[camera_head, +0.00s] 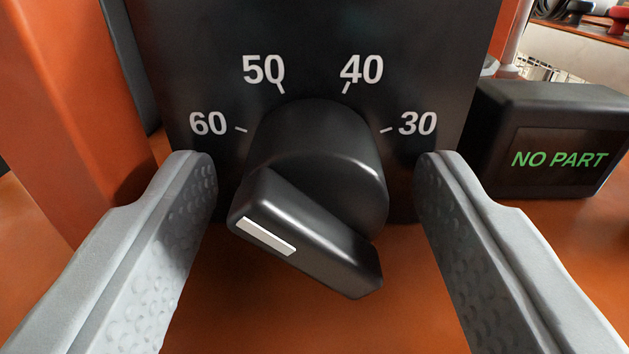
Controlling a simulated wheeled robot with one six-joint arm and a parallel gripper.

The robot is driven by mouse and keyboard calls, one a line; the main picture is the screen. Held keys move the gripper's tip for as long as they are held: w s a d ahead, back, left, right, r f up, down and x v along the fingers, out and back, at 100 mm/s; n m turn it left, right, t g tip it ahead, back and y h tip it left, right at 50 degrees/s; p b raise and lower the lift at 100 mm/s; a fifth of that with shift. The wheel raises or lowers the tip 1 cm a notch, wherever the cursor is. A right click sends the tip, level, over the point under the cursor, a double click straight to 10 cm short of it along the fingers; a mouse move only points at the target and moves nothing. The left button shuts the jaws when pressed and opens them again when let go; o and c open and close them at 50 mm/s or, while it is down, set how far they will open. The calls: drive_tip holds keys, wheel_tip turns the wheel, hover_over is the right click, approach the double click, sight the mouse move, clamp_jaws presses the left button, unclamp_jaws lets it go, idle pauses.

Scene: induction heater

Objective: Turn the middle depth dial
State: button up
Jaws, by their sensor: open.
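A black dial (310,200) with a raised grip bar stands out from a black panel (320,30) marked 60, 50, 40 and 30. A white pointer line lies on the left end of the bar. The bar slants from upper left to lower right, and the pointer end sits on the left, below the 60 mark. My gripper (318,175) is open, with one grey finger to the left of the dial and one to the right. Gaps show between both fingers and the dial. Whether this is the middle dial cannot be told, as no other dial shows.
A black display box (555,135) reading NO PART in green stands to the right, behind the right finger. An orange upright (70,100) rises at the left. An orange surface (300,325) lies below the dial.

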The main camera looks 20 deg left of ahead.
drive_tip(key=c, duration=1)
drive_tip(key=shift+m, duration=2.9)
drive_tip(key=o, duration=1)
